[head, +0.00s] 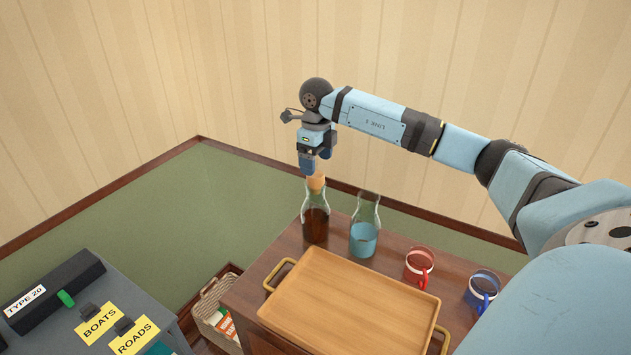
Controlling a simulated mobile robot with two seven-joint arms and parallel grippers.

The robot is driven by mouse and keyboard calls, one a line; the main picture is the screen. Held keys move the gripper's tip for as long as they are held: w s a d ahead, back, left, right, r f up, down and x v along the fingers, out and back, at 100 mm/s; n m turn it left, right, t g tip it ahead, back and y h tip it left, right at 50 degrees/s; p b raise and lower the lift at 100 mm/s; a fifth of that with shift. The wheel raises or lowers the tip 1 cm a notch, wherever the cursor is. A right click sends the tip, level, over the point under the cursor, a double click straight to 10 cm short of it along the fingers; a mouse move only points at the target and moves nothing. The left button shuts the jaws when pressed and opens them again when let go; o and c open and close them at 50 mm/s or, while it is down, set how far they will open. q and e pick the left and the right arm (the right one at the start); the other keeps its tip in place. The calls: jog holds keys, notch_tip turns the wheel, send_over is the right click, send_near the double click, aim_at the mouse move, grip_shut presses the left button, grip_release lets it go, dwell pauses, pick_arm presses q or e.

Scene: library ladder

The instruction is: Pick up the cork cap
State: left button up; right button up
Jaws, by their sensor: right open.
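The tan cork cap (316,183) sits at the mouth of the left glass carafe (316,222), which holds dark brown liquid and stands upright at the back left of the wooden table. My right gripper (314,172) points down just above the carafe, with its blue fingers at the upper part of the cap. It is open. The fingers partly hide the cap, and I cannot tell whether they touch it. My left gripper is not in view.
A second carafe (364,238) with blue liquid stands close on the right. A wooden tray (345,318) with brass handles fills the table's front. A red mug (419,266) and a blue mug (483,291) stand at right. A basket (210,312) is left of the table.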

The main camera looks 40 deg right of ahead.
aim_at(316, 183)
notch_tip(316, 183, down, 5)
jog(key=shift+a+r, duration=0.1)
jog(key=shift+a, duration=0.05)
jog(key=c, duration=1)
jog(key=shift+r, duration=0.1)
